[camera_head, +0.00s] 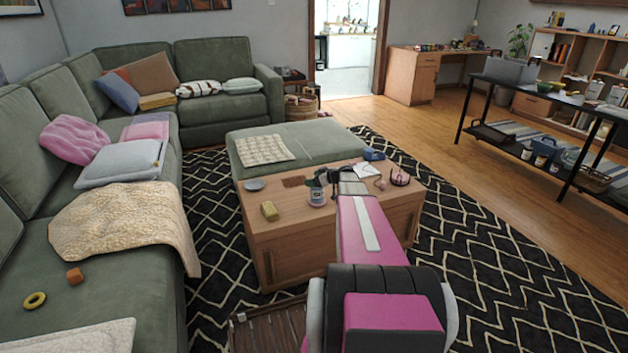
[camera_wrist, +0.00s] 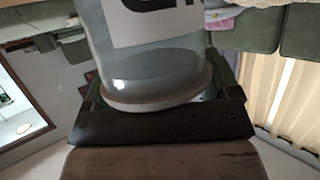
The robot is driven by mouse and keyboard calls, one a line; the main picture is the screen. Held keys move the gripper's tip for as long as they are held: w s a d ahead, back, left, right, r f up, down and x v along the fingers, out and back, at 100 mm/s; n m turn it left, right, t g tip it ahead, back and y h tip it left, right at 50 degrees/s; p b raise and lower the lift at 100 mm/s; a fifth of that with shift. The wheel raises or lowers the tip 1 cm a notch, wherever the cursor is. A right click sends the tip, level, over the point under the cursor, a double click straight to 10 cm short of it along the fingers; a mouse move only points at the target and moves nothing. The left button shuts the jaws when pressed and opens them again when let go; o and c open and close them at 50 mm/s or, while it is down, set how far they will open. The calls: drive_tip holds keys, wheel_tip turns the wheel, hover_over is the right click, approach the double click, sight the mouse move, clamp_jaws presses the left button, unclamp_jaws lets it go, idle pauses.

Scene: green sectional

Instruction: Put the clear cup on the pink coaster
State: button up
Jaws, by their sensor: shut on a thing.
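The clear cup (camera_head: 317,195), with a pale label bearing dark marks, is upright over the coffee table. My gripper (camera_head: 321,180) is shut on it from above, and dark green finger parts hide its upper part. In the wrist view the clear cup (camera_wrist: 155,70) fills the top middle, between the fingers of my gripper (camera_wrist: 157,92). A thin pinkish edge, seemingly the pink coaster (camera_head: 317,204), shows at the cup's foot in the head view. I cannot tell whether cup and coaster touch.
The wooden coffee table (camera_head: 290,235) also holds a grey dish (camera_head: 254,184), a yellow block (camera_head: 269,211), a white item (camera_head: 365,170) and a dark red item (camera_head: 400,178). A green ottoman (camera_head: 320,142) adjoins it behind. A green sectional (camera_head: 110,240) stands left.

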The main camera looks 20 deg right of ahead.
drive_tip(key=shift+f, duration=0.15)
drive_tip(key=o, duration=1.2)
drive_tip(key=shift+c, duration=0.2)
